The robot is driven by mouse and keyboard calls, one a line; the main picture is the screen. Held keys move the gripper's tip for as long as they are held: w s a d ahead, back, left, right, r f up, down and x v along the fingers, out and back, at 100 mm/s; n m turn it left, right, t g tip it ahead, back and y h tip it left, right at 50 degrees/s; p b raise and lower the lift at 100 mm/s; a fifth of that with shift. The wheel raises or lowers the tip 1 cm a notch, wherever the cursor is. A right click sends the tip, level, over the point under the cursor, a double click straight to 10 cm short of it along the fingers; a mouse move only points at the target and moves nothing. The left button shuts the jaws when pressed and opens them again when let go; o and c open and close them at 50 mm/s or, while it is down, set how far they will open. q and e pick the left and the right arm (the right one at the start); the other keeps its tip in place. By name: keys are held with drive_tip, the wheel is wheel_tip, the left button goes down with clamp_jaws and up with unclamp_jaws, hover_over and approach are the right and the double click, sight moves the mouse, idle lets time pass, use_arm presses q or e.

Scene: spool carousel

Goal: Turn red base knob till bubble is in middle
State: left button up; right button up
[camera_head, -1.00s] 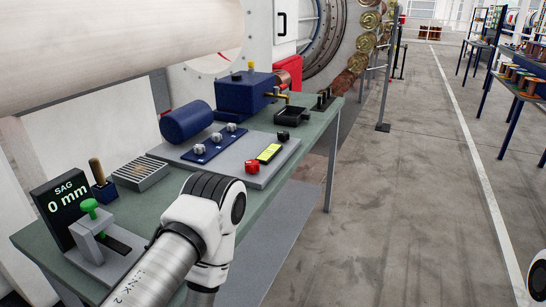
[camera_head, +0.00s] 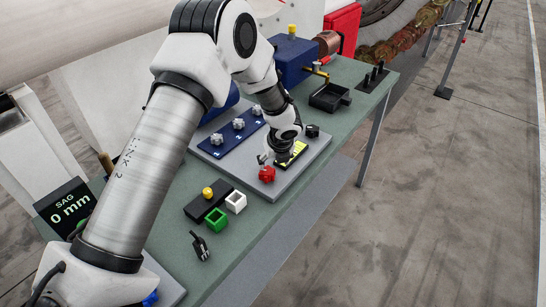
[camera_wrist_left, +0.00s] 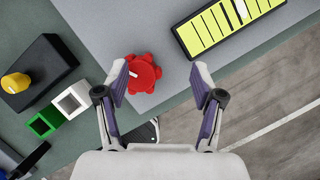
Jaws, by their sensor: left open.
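The red knob (camera_head: 267,174) sits on the grey base plate (camera_head: 303,170), near its front corner. The yellow level vial (camera_head: 292,153) lies beside it, partly hidden by my arm in the head view. In the left wrist view the lobed red knob (camera_wrist_left: 143,73) has a white pointer mark, and the vial (camera_wrist_left: 228,22) shows dark lines and a paler patch near its middle; I cannot tell exactly where the bubble ends. My left gripper (camera_wrist_left: 158,72) is open above the plate, with the knob between its fingertips, nearer the left one. My right gripper is out of view.
A blue strip with several grey knobs (camera_head: 238,124) lies behind on the plate. A black block with a yellow knob (camera_head: 207,193), a green block (camera_head: 216,220) and a white block (camera_head: 236,202) stand nearby. The sag display (camera_head: 67,206) reads 0 mm.

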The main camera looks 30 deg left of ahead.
sight(268, 171)
use_arm(q)
drive_tip(key=s, duration=0.1)
drive_tip(key=s+f, duration=0.1)
drive_tip(key=s+p, duration=0.1)
drive_tip(key=shift+s+a+f, duration=0.2)
drive_tip(key=shift+s+a, duration=0.15)
drive_tip(key=shift+a, duration=0.05)
drive_tip(key=shift+w+a+f, duration=0.1)
drive_tip(key=shift+w+f, duration=0.3)
drive_tip(key=shift+f, duration=0.2)
drive_tip(key=shift+w+a+f, duration=0.1)
drive_tip(key=shift+w+f, duration=0.3)
drive_tip(key=shift+f, duration=0.2)
drive_tip(key=shift+w+d+f, duration=0.1)
drive_tip(key=shift+w+f, duration=0.05)
drive_tip(key=shift+w, duration=0.15)
drive_tip(key=shift+s, duration=0.1)
drive_tip(key=c, duration=0.6)
drive_tip(key=shift+s+r, duration=0.3)
drive_tip(key=shift+r, duration=0.05)
drive_tip(key=c, duration=0.5)
drive_tip(key=shift+c, duration=0.2)
drive_tip(key=shift+w, duration=0.1)
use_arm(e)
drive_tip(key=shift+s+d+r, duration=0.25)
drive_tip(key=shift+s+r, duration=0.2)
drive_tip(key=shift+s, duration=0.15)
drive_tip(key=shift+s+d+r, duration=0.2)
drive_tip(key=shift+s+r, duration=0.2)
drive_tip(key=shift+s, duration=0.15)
